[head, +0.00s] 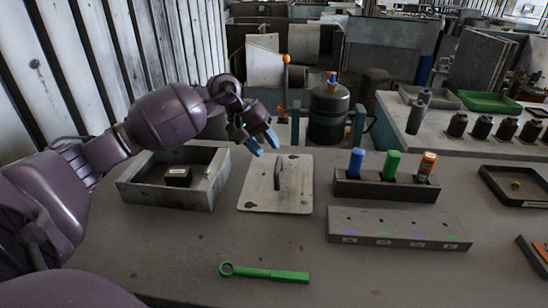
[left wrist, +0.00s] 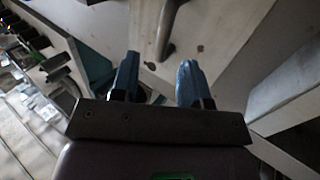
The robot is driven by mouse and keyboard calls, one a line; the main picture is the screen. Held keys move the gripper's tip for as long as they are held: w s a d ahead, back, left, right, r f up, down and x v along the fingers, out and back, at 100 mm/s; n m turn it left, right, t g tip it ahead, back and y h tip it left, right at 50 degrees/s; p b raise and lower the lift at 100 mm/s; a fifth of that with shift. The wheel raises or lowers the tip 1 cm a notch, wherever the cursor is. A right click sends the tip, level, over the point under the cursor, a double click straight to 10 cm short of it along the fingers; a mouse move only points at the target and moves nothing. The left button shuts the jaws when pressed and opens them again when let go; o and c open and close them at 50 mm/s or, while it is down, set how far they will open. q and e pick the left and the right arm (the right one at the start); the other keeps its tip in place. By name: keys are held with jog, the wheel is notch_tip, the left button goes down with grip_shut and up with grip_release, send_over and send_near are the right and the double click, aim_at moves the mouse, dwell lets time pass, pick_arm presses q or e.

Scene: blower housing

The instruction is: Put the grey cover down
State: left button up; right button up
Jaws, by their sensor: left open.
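The grey cover (head: 260,198) is a flat square plate with an upright handle (head: 279,173). It lies flat on the table, right of the open grey box (head: 165,198). My left gripper (head: 264,144) is open and empty, with blue fingertips, above the back left part of the cover, apart from the handle. In the left wrist view, the cover (left wrist: 222,22) and its handle (left wrist: 168,28) show beyond the open fingers (left wrist: 158,62). My right gripper is not in view.
A small dark block (head: 178,177) lies in the box. A dark rack (head: 375,190) holds blue, green and orange items. In front of it stands a low grey block (head: 395,228). A green wrench (head: 265,273) lies at the front. A dark tray (head: 515,187) is at right.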

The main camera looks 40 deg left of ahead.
pick_arm(q)
jog(key=shift+v, duration=2.65)
